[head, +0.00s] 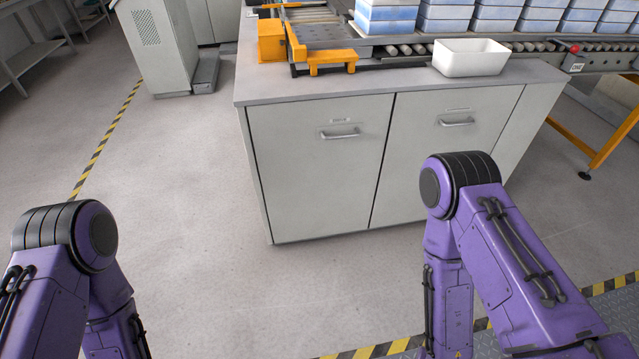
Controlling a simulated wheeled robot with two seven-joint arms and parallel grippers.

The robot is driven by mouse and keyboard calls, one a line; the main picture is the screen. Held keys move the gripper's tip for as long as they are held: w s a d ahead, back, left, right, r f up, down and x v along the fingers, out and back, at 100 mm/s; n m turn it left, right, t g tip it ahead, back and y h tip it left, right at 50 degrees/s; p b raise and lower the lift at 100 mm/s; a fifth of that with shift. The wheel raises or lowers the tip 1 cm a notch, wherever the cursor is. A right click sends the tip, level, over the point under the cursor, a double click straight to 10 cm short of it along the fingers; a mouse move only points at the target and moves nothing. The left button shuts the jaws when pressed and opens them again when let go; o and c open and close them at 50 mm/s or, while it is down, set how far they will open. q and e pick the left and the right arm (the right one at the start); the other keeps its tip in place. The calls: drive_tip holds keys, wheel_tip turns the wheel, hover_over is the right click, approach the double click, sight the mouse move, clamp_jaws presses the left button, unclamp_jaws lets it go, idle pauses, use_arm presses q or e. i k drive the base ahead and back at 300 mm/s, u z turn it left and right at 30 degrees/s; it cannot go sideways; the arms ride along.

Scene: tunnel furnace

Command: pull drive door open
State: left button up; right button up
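A grey cabinet has two front doors side by side, both shut flush. The left door (312,185) has a horizontal bar handle (341,134) near its top right, with a small label above it that is too small to read. The right door (425,170) has a similar handle (457,122) near its top. I cannot tell from the labels which one is the drive door. My purple arms show at the lower left and lower right, apart from the cabinet. Both grippers are below the picture's edge and out of sight.
A white bin (470,57) sits on the cabinet top (400,80), near a roller conveyor carrying stacked blue-and-white blocks (445,14). An orange conveyor leg (610,140) stands at right. A grey cabinet (160,45) stands back left. The floor (190,210) before the doors is clear.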

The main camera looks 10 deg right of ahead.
sight(318, 161)
drive_tip(key=z, duration=0.45)
drive_tip(key=k, duration=0.55)
drive_tip(key=z, duration=1.1)
drive_tip(key=i, duration=1.25)
drive_tip(key=u, duration=0.5)
